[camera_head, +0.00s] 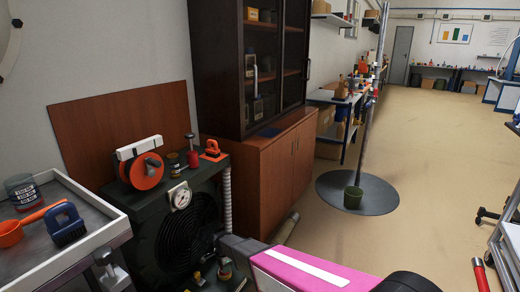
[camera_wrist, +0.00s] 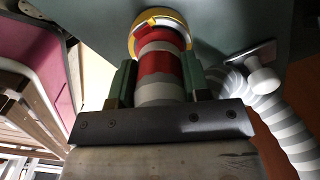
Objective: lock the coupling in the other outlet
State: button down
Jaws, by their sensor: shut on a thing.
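In the wrist view my gripper (camera_wrist: 158,82) is shut on a red and white banded coupling (camera_wrist: 160,62), with one green finger on either side. The far end of the coupling is at a yellow ring (camera_wrist: 150,22) on a dark green panel (camera_wrist: 225,22). I cannot tell whether the coupling is seated or locked there. A grey and white ribbed hose (camera_wrist: 285,125) curves down at the right, beside a pale knob (camera_wrist: 263,80). In the head view the dark green machine (camera_head: 150,215) shows its round grille and gauge (camera_head: 180,197); my gripper is not clearly visible there.
On the machine stand an orange reel (camera_head: 147,172), small cans and an orange-handled tool (camera_head: 212,150). A metal cart (camera_head: 90,238) with a brush and scoop is at left. A wooden cabinet (camera_head: 280,165) stands behind.

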jog(key=c, duration=0.5)
grip_release()
notch_tip(320, 180, up, 11)
jog(key=shift+f, duration=0.15)
jog(key=s+d+r+n, duration=0.3)
jog(key=d+r, duration=0.2)
jog(key=d, duration=0.7)
jog(key=s+d+r+n, duration=0.4)
jog(key=d+r, duration=0.2)
jog(key=d, duration=0.6)
jog(key=s+d+r+n, duration=0.3)
jog(key=d+r, duration=0.3)
jog(key=d, duration=0.7)
jog(key=shift+s+r+n, duration=0.2)
jog(key=shift+s+n, duration=0.15)
jog(key=shift+n, duration=0.15)
